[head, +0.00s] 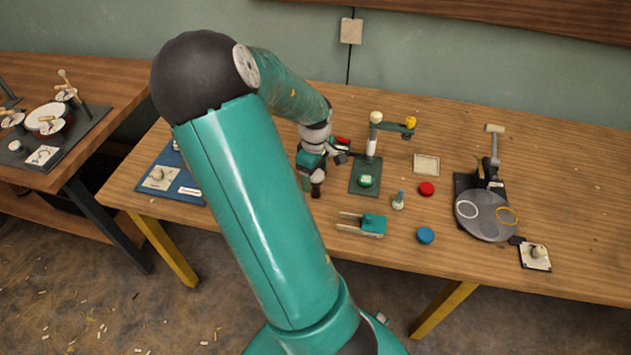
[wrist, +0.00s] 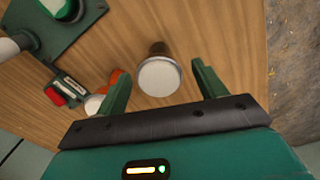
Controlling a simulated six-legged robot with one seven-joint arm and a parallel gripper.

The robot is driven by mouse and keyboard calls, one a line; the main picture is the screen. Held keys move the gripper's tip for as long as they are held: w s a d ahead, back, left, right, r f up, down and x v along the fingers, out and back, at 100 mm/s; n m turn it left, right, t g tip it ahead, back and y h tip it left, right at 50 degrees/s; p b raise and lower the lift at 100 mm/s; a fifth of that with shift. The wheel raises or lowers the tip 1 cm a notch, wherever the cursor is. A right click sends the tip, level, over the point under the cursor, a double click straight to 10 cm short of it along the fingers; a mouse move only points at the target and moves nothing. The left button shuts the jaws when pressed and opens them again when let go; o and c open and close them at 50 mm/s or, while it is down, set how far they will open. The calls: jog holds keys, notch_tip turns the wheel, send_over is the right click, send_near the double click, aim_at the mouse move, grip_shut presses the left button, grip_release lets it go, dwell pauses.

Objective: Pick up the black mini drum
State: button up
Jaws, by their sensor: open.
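A small goblet drum (wrist: 160,78) with a round white head and a dark brown-black body stands on the wooden table in the wrist view. It is the only dark drum I can make out there. My gripper (wrist: 160,85) is open and empty, with one green finger on each side of the drum in the picture. Contact with the drum does not show. In the head view my gripper (head: 314,172) is low over the table, partly hidden by my arm, and I cannot clearly tell the drum from the gripper there.
A second small drum with an orange body (wrist: 113,82) is left of the dark one. A green stand (head: 366,178), a red disc (head: 427,188), a blue disc (head: 425,235) and a grey turntable (head: 483,222) lie to the right. The table edge is close in the wrist view.

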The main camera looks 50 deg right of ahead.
jog(key=shift+f, duration=1.4)
jog(key=c, duration=1.1)
jog(key=shift+o, duration=0.2)
jog(key=shift+r, duration=0.1)
